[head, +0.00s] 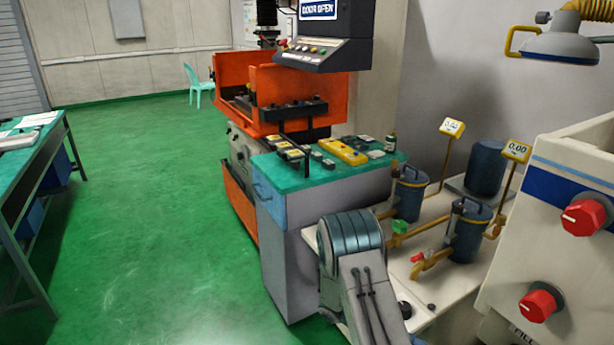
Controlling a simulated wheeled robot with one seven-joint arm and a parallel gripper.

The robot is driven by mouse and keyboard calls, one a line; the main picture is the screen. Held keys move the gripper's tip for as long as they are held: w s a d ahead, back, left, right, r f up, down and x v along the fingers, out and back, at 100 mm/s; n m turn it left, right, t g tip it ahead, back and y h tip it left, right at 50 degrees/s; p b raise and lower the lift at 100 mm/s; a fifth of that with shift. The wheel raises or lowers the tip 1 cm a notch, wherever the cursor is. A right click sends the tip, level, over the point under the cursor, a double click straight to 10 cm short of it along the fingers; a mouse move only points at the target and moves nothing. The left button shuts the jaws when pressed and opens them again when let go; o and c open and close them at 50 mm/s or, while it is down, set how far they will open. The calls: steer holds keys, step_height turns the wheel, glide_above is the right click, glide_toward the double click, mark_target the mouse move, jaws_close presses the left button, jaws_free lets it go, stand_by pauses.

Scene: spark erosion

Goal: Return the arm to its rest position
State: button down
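A grey jointed link with a dark ribbed drum and two thin cables (368,300) rises from the bottom edge, right of centre; it looks like part of my own arm. It stands in front of the grey cabinet and the pump bench. I cannot make out my gripper in the head view, so whether it is open or holds something is not shown.
A teal-topped cabinet (285,176) carries a yellow block (342,151) and small parts. Behind it stands an orange machine (232,75). A bench (437,208) with blue filter canisters is at right, beside a white panel with red knobs (583,217). Green floor (150,215) is open at left.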

steer(key=s+a+r+m+t+y, duration=0.5)
steer(key=r+m+t+y, duration=0.2)
steer(key=m, duration=0.7)
steer(key=s+a+r+m+t+y, duration=0.6)
steer(key=r+m, duration=0.5)
steer(key=m, duration=0.2)
steer(key=shift+s+a+m+t+y, duration=0.2)
steer(key=shift+m+t+y, duration=0.2)
steer(key=shift+t+y, duration=0.45)
